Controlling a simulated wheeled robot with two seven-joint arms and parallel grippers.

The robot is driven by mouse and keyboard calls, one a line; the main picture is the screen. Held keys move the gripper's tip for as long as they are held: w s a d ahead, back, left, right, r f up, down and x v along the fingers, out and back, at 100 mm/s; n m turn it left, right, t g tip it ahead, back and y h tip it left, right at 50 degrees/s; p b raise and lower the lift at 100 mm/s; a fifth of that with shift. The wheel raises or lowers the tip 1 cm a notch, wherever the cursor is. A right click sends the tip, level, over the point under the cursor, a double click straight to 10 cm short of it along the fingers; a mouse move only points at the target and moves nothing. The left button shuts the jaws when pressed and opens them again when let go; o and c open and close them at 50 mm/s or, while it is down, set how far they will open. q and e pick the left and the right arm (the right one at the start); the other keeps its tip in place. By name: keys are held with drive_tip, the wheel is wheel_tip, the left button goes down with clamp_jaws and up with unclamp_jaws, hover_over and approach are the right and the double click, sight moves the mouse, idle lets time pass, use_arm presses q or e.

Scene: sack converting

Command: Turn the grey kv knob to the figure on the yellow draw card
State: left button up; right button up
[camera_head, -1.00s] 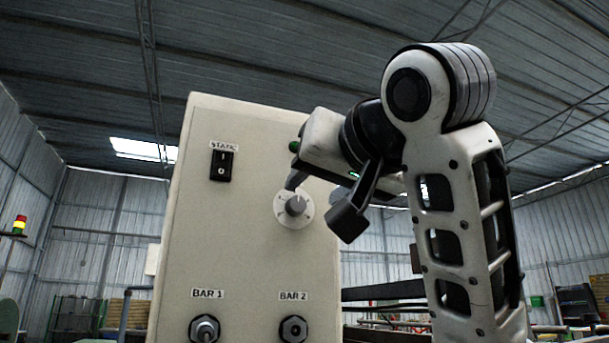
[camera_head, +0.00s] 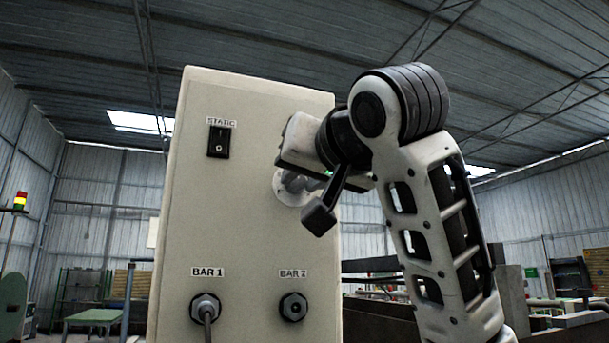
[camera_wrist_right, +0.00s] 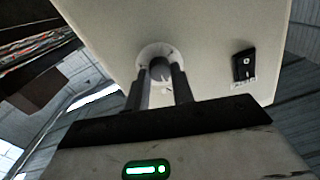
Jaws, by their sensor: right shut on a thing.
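The grey knob (camera_wrist_right: 160,70) sits on a pale round dial on the front of a cream cabinet (camera_head: 240,190). In the right wrist view the two fingers of my right gripper (camera_wrist_right: 160,88) stand on either side of the knob and are shut on it. In the head view the same gripper (camera_head: 296,182) and its wrist hide most of the knob; part of the dial (camera_head: 285,192) shows. The dial's figures cannot be read. I see no yellow draw card in these views. My left gripper is not in view.
A black STATIC rocker switch (camera_head: 218,141) is at the cabinet's upper left. Below are the BAR 1 socket (camera_head: 205,306) with a cable and the BAR 2 socket (camera_head: 293,306). A green table (camera_head: 92,317) stands far back left.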

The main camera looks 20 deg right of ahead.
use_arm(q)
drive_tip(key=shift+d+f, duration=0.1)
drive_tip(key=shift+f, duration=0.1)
use_arm(e)
drive_tip(key=shift+f, duration=0.1)
drive_tip(key=shift+m+b, duration=0.75)
drive_tip(key=shift+m, duration=0.15)
drive_tip(key=shift+m+b, duration=0.55)
drive_tip(key=shift+m, duration=0.95)
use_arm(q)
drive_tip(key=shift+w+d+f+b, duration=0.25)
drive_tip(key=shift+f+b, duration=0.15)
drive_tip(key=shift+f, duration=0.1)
use_arm(e)
drive_tip(key=shift+m, duration=0.3)
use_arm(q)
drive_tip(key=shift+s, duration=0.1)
use_arm(e)
drive_tip(key=o, duration=1)
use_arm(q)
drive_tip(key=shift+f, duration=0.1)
